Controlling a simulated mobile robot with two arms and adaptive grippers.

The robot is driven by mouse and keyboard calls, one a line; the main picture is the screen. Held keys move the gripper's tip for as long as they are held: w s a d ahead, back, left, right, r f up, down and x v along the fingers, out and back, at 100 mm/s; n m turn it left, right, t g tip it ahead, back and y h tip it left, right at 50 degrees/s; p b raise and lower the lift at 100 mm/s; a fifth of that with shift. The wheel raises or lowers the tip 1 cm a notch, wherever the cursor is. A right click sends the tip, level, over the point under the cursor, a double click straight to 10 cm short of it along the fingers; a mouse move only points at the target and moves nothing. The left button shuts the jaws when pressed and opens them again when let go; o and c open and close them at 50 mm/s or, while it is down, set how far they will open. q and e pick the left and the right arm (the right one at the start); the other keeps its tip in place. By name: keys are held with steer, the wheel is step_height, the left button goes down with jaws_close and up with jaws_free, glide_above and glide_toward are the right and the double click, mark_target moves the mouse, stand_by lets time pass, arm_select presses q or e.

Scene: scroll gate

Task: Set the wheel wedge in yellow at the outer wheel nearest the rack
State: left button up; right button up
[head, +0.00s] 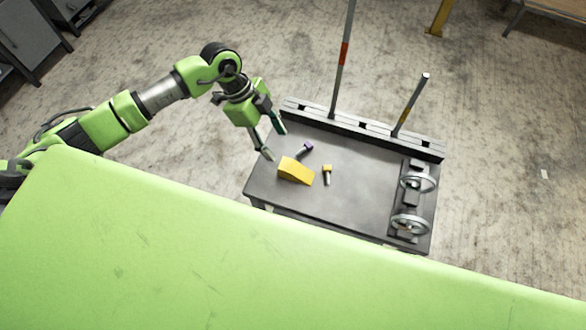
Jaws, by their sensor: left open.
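The yellow wheel wedge (296,171) lies on the left part of the dark table top. Two grey wheels stand on a block at the table's right end: one nearer the rack (429,185) and one nearer the front edge (401,226). The black slotted rack (365,131) runs along the table's far edge. My left gripper (274,142) is open with nothing between its fingers, over the table's left side. Its nearer fingertip is just up and left of the wedge, with no clear contact. My right gripper is not in view.
A purple-headed piece (307,148) and a yellow-headed piece (327,171) lie close to the wedge. A tall pole with a red band (344,55) and a shorter pole with a yellow band (411,104) rise from the rack. The table's middle is clear.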

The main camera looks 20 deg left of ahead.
mark_target(290, 165)
arm_select(q)
steer(key=x, duration=0.6)
steer(key=shift+d+f, duration=0.3)
steer(key=shift+s+p+x, duration=0.15)
steer(key=shift+p+x, duration=0.2)
steer(key=shift+x, duration=1)
steer(key=shift+s+p+x, duration=0.1)
steer(key=shift+p+x, duration=0.2)
steer(key=shift+x, duration=1.05)
steer(key=c, duration=1.3)
steer(key=shift+c, duration=0.6)
steer(key=shift+r, duration=0.15)
